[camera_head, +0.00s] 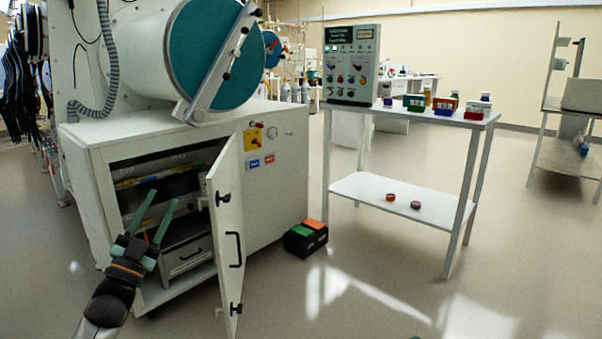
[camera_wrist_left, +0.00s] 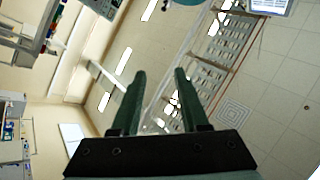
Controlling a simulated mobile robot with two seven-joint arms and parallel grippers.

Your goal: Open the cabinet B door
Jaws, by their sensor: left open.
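The cabinet door (camera_head: 228,212) is white and stands swung well open, hinged on its right side of the opening. A black handle (camera_head: 233,250) is on its visible face, with black fittings near its top and bottom. Behind it, the white cabinet (camera_head: 275,201) shows its shelves and a drawer (camera_head: 186,256). I cannot read a letter B on it. My left gripper (camera_head: 156,219) is open and empty in front of the opening, left of the door and apart from its handle. Its green fingers also show in the left wrist view (camera_wrist_left: 160,100).
A large cylinder with a teal end (camera_head: 212,52) sits on the cabinet. A black box with green and orange tops (camera_head: 304,239) lies on the floor by the cabinet. A white table (camera_head: 400,198) with a control panel (camera_head: 351,65) and small boxes stands right. Floor in front is clear.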

